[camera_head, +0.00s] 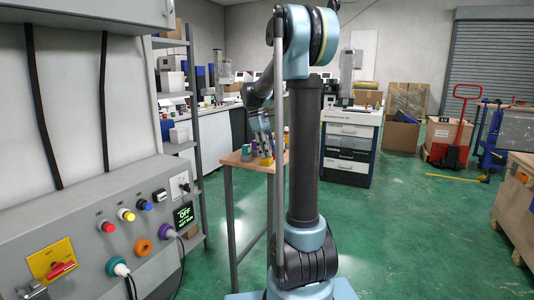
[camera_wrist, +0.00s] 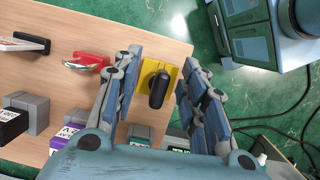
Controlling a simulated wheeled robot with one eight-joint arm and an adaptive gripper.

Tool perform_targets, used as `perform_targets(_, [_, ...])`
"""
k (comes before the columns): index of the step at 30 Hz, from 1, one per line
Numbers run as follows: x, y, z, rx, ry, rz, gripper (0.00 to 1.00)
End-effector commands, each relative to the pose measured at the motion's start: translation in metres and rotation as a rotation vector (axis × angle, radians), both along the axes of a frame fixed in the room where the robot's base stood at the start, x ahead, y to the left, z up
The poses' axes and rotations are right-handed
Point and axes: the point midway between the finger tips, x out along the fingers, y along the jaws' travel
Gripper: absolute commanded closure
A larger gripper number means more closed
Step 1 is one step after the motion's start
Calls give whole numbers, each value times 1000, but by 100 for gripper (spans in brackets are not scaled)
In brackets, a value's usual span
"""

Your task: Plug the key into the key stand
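In the wrist view my gripper (camera_wrist: 163,65) is open, with its fingers on either side of a black rounded upright piece (camera_wrist: 158,83). That piece stands at a yellow block (camera_wrist: 165,79) near the table's edge. Gaps show between the fingers and the black piece. I cannot tell for certain which of these is the key or the key stand. In the head view my gripper (camera_head: 263,138) is small, over the wooden table, partly beside my arm.
The wooden table (camera_wrist: 120,32) also carries a black holder with a white and red piece (camera_wrist: 22,43) and several grey blocks with labelled plugs (camera_wrist: 72,132). A grey control panel (camera_head: 85,235) with buttons, sockets and a yellow-plated red switch (camera_head: 62,268) stands at left.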

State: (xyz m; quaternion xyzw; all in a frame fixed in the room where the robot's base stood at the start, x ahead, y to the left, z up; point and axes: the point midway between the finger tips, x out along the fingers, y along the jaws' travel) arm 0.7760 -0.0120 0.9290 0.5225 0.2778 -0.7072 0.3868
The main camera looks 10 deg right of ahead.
Motion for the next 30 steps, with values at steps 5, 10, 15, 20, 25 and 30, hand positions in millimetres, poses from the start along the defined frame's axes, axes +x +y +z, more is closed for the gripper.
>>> perform_targets(5, [0, 0, 10, 0, 0, 0, 61])
perform_targets(10, [0, 0, 19, 0, 0, 0, 61])
perform_targets(15, [0, 0, 28, 0, 0, 0, 61])
perform_targets(20, [0, 0, 33, 0, 0, 0, 61])
perform_targets(25, [0, 0, 32, 0, 0, 0, 61])
perform_targets(30, [0, 0, 32, 0, 0, 0, 61])
